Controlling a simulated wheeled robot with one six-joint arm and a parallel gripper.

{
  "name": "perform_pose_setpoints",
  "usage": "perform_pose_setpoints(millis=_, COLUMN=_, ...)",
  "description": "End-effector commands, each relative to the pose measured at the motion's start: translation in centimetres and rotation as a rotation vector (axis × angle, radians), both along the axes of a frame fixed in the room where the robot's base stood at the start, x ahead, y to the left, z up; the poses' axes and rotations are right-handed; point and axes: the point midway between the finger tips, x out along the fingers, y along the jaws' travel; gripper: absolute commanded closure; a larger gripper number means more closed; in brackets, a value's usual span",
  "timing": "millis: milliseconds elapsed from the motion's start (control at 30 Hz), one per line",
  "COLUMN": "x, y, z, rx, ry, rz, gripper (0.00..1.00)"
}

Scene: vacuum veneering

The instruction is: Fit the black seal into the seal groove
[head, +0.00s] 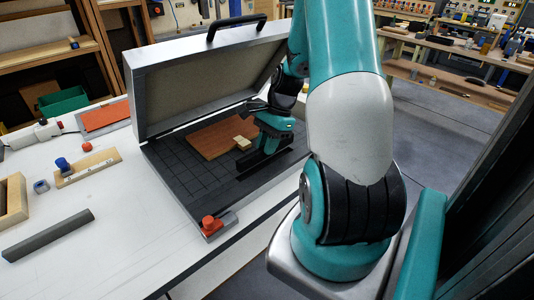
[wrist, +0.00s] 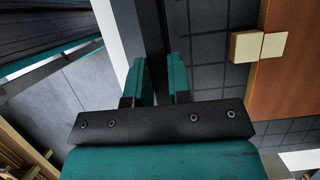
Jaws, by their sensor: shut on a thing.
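My gripper (head: 262,143) is over the right front side of the open press's black gridded bed (head: 180,165). It is shut on the black seal (head: 250,167), a short straight dark bar low against the bed's front edge. In the wrist view, my gripper's two teal fingers (wrist: 157,82) stand on either side of the seal (wrist: 152,35), which runs away between them beside the pale rim (wrist: 118,30). The seal groove is not clearly visible; the seal and gripper cover that edge. I cannot tell whether the seal is seated or just above it.
A brown veneer panel (head: 212,137) with small pale blocks (head: 243,142) lies on the bed. The raised lid (head: 205,85) stands behind. A red knob (head: 208,222) is at the near corner. A dark grey bar (head: 48,235) lies on the white table (head: 110,250).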

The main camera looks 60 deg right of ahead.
Motion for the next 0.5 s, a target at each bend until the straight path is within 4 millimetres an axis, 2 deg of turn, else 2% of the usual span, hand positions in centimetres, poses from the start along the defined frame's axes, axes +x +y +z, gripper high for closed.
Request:
perform_pose_setpoints(millis=200, x=-0.1, y=0.1, z=-3.0, rx=0.004, ry=0.003, rz=0.001, gripper=1.00)
perform_pose_setpoints(millis=433, x=-0.1, y=0.0, z=-3.5, rx=0.001, ry=0.003, rz=-0.001, gripper=1.00)
perform_pose_setpoints(millis=467, x=-0.1, y=0.0, z=-3.6, rx=0.001, ry=0.003, rz=-0.001, gripper=0.79)
perform_pose_setpoints(millis=500, x=-0.1, y=0.0, z=-3.6, rx=0.001, ry=0.003, rz=-0.001, gripper=0.70)
